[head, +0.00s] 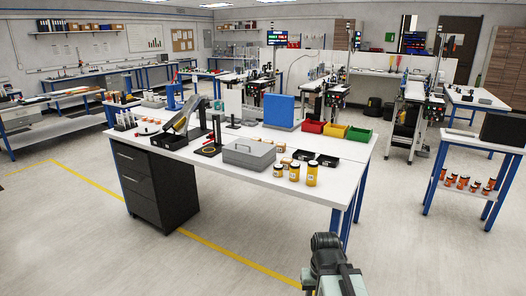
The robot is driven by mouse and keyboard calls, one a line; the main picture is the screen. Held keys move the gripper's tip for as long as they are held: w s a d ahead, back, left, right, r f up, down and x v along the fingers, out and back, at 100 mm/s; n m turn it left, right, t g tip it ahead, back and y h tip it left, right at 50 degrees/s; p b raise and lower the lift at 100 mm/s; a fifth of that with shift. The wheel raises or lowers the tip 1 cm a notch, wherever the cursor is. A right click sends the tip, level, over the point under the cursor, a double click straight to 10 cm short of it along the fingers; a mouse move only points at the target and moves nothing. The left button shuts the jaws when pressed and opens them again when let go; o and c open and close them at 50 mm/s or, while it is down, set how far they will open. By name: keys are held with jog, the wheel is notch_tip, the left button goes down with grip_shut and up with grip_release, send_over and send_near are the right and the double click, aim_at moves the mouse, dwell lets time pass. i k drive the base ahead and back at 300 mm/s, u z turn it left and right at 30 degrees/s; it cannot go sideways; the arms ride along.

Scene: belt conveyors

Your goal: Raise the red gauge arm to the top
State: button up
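On the white workbench (215,165) ahead, a small black stand (217,130) with an upright post rises from a dark base. A small red part seems to show on it, but it is too small to tell whether this is the red gauge arm or how high it sits. My arm's end with my gripper (332,262) shows at the bottom, right of centre, well short of the bench and apart from everything on it. Its fingers cannot be made out.
The bench holds a grey box (249,153), several orange jars (294,171), a blue panel (282,112) and red, yellow and green bins (334,130). A black drawer unit (154,185) stands underneath. A side table (470,150) is at right. The floor in front is clear.

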aim_at(210, 136)
jog(key=u, duration=0.45)
jog(key=i, duration=2.3)
jog(key=u, duration=1.45)
jog(key=i, duration=1.25)
jog(key=u, duration=0.5)
jog(key=k, duration=0.75)
jog(key=u, duration=0.2)
jog(key=i, duration=0.75)
jog(key=z, duration=0.1)
